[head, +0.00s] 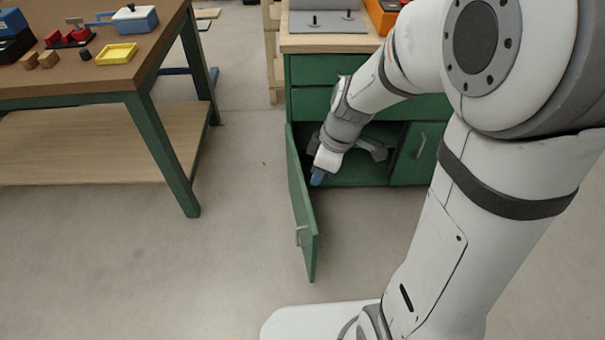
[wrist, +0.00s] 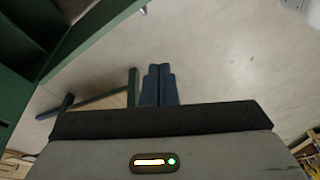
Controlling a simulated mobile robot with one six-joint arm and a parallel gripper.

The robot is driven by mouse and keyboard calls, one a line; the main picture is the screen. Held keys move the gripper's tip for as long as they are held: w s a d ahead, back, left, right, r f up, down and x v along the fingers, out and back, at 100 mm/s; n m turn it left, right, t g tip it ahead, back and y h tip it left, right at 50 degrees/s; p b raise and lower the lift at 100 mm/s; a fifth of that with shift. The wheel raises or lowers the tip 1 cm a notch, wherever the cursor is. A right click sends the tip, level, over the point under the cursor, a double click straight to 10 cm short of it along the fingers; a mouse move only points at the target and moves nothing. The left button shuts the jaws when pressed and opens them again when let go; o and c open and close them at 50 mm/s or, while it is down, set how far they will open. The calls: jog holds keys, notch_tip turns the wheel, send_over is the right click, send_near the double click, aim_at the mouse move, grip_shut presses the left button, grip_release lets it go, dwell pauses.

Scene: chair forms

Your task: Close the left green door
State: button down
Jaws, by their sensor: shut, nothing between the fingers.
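The left green door (head: 303,215) stands wide open in the head view, swung out from the cabinet towards me. Its grey handle (head: 300,236) is on the left face near the free edge. My gripper (head: 317,178) is at the cabinet opening, just right of the door's inner face and nearer its hinged end than its handle. A gap to the door seems to show, but I cannot tell contact for sure. In the wrist view the dark blue fingers (wrist: 158,72) are together and empty. Green panels fill that view's upper left.
The green cabinet (head: 305,100) has drawers above and a shut right door (head: 416,153). My arm hides part of its front. A workbench (head: 85,82) with small boxes and blocks stands at left. Grey floor (head: 235,240) lies clear between bench and open door.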

aim_at(307, 218)
jog(key=w+a+f+n+b, duration=0.1)
jog(key=a+f+n+b, duration=0.15)
jog(key=f, duration=0.55)
jog(key=w+a+f+n+b, duration=0.15)
jog(key=f+b, duration=0.25)
jog(key=f, duration=0.4)
jog(key=a+f+n+b, duration=0.2)
jog(key=f+b, duration=0.1)
jog(key=f, duration=0.6)
jog(key=shift+g+y, duration=0.4)
jog(key=d, duration=0.2)
jog(key=w+d+r, duration=0.1)
jog(key=shift+d, duration=0.4)
